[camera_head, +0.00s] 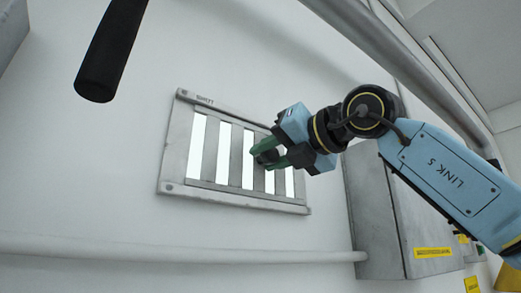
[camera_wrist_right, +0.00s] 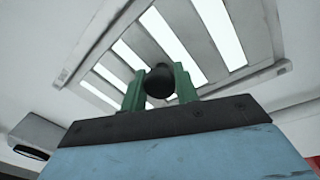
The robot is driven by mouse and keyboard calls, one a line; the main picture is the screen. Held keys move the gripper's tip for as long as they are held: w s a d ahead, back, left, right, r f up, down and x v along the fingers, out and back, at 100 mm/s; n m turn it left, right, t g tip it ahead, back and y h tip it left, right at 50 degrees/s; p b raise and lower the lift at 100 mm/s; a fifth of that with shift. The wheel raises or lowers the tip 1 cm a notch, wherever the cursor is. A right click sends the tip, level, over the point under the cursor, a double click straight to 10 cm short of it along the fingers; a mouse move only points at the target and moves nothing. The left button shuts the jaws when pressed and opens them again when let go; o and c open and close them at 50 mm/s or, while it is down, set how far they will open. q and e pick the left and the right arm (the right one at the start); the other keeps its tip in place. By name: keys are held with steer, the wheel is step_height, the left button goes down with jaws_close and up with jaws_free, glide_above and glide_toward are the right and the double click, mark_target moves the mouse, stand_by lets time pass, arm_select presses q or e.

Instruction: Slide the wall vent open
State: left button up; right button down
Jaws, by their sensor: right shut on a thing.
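The wall vent (camera_head: 175,160) is a grey metal frame with upright slats on the white wall, in the middle of the head view. Bright white gaps show between its slats. My right gripper (camera_head: 262,154) reaches it from the right, with green fingers at the vent's right half. In the right wrist view the green fingers (camera_wrist_right: 160,85) are shut on a round black knob (camera_wrist_right: 159,80) in front of the vent slats (camera_wrist_right: 185,28). The knob's base is hidden. My left gripper is not in view.
A grey wall box (camera_head: 380,215) with a yellow label stands right of the vent, below my right arm. A pipe (camera_head: 180,252) runs along the wall below the vent. A black cylindrical bar (camera_head: 110,50) hangs at the upper left.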

steer(key=shift+w+d+r, duration=0.1)
steer(key=shift+w+d, duration=0.05)
steer(key=shift+d, duration=0.15)
steer(key=c, duration=1.3)
jaws_free()
steer(key=shift+c, duration=0.2)
steer(key=shift+o, duration=1.2)
steer(key=shift+d, duration=0.1)
